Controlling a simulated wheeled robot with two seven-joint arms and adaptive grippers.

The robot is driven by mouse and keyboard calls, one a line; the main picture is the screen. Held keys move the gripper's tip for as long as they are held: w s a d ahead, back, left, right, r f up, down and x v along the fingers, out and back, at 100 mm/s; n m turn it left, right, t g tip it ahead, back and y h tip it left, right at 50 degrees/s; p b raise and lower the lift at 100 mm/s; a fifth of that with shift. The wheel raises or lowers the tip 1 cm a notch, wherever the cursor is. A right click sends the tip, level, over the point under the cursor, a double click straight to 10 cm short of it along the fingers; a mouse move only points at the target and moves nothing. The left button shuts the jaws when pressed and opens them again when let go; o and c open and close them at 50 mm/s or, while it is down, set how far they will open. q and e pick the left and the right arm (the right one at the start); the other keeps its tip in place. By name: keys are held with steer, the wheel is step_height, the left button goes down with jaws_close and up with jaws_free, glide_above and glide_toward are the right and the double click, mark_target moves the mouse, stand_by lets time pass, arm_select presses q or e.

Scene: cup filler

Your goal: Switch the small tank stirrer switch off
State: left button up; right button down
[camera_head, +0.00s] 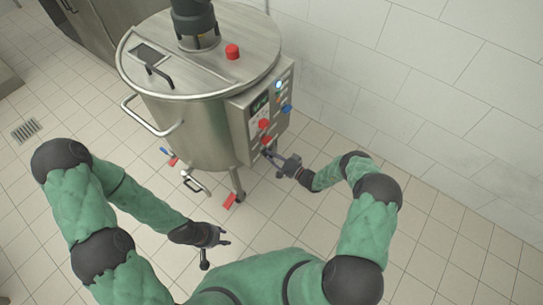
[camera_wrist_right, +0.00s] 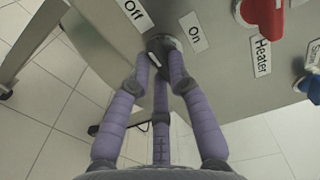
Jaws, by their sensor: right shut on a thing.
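The small tank (camera_head: 190,110) is a steel vessel with a control panel (camera_head: 262,112) on its right side. In the right wrist view, a small dark rotary switch (camera_wrist_right: 165,42) sits between an "Off" label (camera_wrist_right: 133,12) and an "On" label (camera_wrist_right: 193,32). My right gripper (camera_wrist_right: 165,70) has its fingers closed around this switch, partly hiding it; I cannot tell which label it points to. In the head view my right gripper (camera_head: 272,155) is at the panel's lower edge. My left gripper (camera_head: 223,240) is open and empty, low in front of the tank.
A red knob (camera_wrist_right: 262,14) with a "Heater" label (camera_wrist_right: 261,56) is just right of the switch, and a blue knob (camera_wrist_right: 313,88) lies further right. A red button (camera_head: 232,51) is on the lid.

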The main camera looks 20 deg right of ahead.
steer(key=shift+f, duration=0.1)
stand_by(0.3)
steer(key=c, duration=1.1)
jaws_free()
steer(key=shift+c, duration=0.2)
steer(key=v, duration=1.2)
